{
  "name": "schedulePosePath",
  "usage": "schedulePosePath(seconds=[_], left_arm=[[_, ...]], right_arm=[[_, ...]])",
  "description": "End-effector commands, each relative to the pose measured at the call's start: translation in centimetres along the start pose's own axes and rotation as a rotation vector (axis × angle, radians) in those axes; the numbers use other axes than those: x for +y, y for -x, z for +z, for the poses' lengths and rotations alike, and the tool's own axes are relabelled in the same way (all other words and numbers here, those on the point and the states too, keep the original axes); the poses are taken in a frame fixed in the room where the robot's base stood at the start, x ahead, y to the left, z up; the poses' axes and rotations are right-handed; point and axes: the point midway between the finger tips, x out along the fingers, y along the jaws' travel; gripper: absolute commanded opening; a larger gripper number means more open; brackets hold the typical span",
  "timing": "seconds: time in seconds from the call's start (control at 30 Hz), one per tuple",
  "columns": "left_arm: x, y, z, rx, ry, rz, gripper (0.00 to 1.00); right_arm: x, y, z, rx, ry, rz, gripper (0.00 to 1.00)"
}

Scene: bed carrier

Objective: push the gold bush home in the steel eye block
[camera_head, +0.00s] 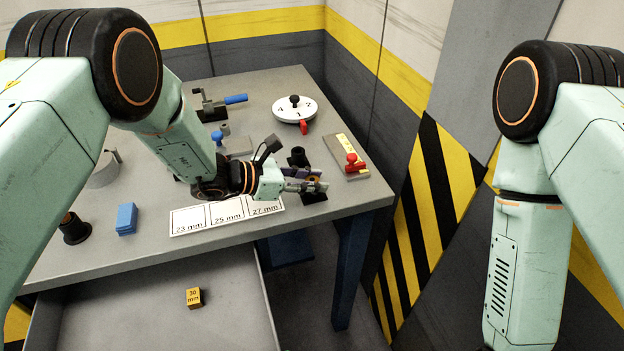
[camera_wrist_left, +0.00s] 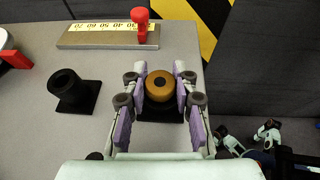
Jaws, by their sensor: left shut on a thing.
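My left gripper (camera_head: 306,184) is at the right part of the table, its purple pads on both sides of the gold bush (camera_wrist_left: 159,86) in the left wrist view. It is shut on the bush, which has a dark centre. A black square base (camera_wrist_left: 158,114) shows under the bush; whether the bush still sits in it or is lifted, I cannot tell. A grey rounded steel piece (camera_head: 103,172), partly hidden behind my left arm, may be the steel eye block. My right gripper is out of view.
An empty-looking black stand (camera_wrist_left: 74,88) is beside the gripper. A plate with a yellow scale and red knob (camera_head: 349,159) lies just behind. A white dial (camera_head: 295,109), a blue block (camera_head: 127,219) and a size card (camera_head: 226,214) are on the table.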

Motion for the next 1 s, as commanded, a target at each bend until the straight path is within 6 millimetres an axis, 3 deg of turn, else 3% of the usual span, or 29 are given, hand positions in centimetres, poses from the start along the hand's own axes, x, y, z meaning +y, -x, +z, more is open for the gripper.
schedulePosePath(seconds=[0.03,0.33,0.37,0.6,0.67,1.0], left_arm=[[-0.72,-0.12,-1.02,0.018,0.010,-0.012,0.00],[-0.73,-0.35,-1.55,0.018,0.010,-0.012,0.00],[-0.73,-0.36,-1.55,0.018,0.010,-0.012,0.28],[-0.72,-0.32,-1.48,0.018,0.009,-0.012,0.49],[-0.73,-0.31,-1.46,0.017,0.009,-0.013,0.54],[-0.32,0.14,-1.02,0.009,0.007,-0.006,0.54]], right_arm=[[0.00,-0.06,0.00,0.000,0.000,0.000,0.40],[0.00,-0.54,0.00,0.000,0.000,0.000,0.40],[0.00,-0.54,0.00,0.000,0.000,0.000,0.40],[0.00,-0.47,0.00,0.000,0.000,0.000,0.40],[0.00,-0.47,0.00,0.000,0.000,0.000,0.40],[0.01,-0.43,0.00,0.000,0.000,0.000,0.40]])
